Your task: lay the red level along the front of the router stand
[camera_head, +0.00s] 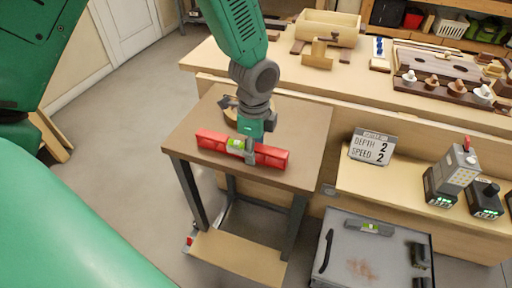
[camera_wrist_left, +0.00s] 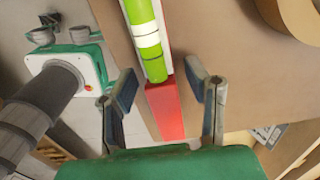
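The red level (camera_head: 214,141) with a bright green vial lies on the brown-topped stand (camera_head: 305,150), which I take to be the router stand. It lies close to the front edge and roughly along it. My left gripper (camera_head: 250,150) is directly over the level, right of its vial. In the left wrist view the level's red end (camera_wrist_left: 167,112) lies between the two fingers of the left gripper (camera_wrist_left: 160,82). The fingers are apart, with a gap beside the level, so the gripper is open. Whether a finger touches it cannot be told. My right gripper is not in view.
A round wooden piece (camera_head: 232,113) is behind the gripper on the stand. A long workbench (camera_head: 350,90) with wooden parts is behind. A "DEPTH 2 SPEED 2" sign (camera_head: 372,147) and power tools (camera_head: 452,172) are at right. A grey case (camera_head: 340,272) is at lower right.

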